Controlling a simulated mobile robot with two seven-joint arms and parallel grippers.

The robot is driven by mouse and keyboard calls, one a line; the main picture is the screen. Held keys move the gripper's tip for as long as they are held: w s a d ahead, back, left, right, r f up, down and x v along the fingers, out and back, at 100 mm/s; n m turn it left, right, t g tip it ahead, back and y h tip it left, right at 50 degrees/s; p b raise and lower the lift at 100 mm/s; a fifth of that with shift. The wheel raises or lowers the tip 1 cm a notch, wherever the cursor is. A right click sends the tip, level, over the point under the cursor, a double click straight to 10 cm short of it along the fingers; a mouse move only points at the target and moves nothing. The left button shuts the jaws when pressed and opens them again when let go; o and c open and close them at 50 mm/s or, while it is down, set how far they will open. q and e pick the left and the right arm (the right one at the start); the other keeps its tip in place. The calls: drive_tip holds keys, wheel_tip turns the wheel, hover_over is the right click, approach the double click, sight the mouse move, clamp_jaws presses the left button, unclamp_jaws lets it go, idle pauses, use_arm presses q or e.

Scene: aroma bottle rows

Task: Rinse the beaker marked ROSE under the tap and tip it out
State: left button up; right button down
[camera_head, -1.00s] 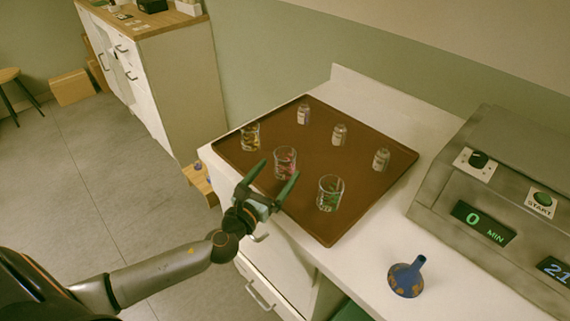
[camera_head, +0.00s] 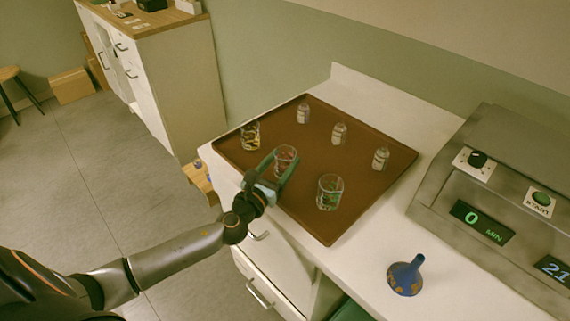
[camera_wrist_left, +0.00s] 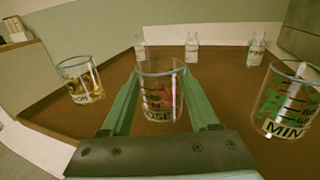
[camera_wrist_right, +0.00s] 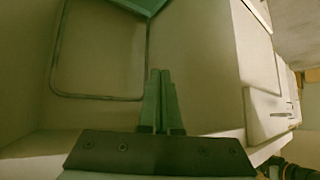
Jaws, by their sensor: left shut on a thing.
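The glass beaker marked ROSE (camera_head: 285,157) stands on the brown tray (camera_head: 310,228), in the middle of the front row. In the left wrist view the beaker (camera_wrist_left: 160,92) shows red and pink bits inside and part of its label near the bottom. My left gripper (camera_head: 277,166) is shut on this beaker, one green finger on each side. My right gripper (camera_wrist_right: 160,100) shows only in the right wrist view; its fingers are together with nothing between them. No tap can be made out in the head view.
Several small bottles (camera_head: 339,134) stand behind. A blue funnel (camera_head: 405,276) and a grey machine (camera_head: 500,190) are to the right.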

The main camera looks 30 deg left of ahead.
sight(282, 151)
use_arm(q)
drive_tip(key=c, duration=0.7)
drive_tip(key=shift+o, duration=0.2)
drive_tip(key=shift+r, duration=0.15)
drive_tip(key=shift+r, duration=0.3)
drive_tip(key=r, duration=0.1)
drive_tip(key=r+p, duration=0.2)
drive_tip(key=shift+s+d+r, duration=0.2)
drive_tip(key=shift+s, duration=0.1)
drive_tip(key=s+d+r+p, duration=0.1)
drive_tip(key=s+d+r, duration=0.2)
drive_tip(key=s, duration=0.3)
drive_tip(key=s+d+r+p, duration=0.1)
drive_tip(key=s+d+r, duration=0.2)
drive_tip(key=s+r, duration=0.2)
drive_tip(key=shift+s+d, duration=0.2)
drive_tip(key=shift+s, duration=0.35)
drive_tip(key=shift+s, duration=0.1)
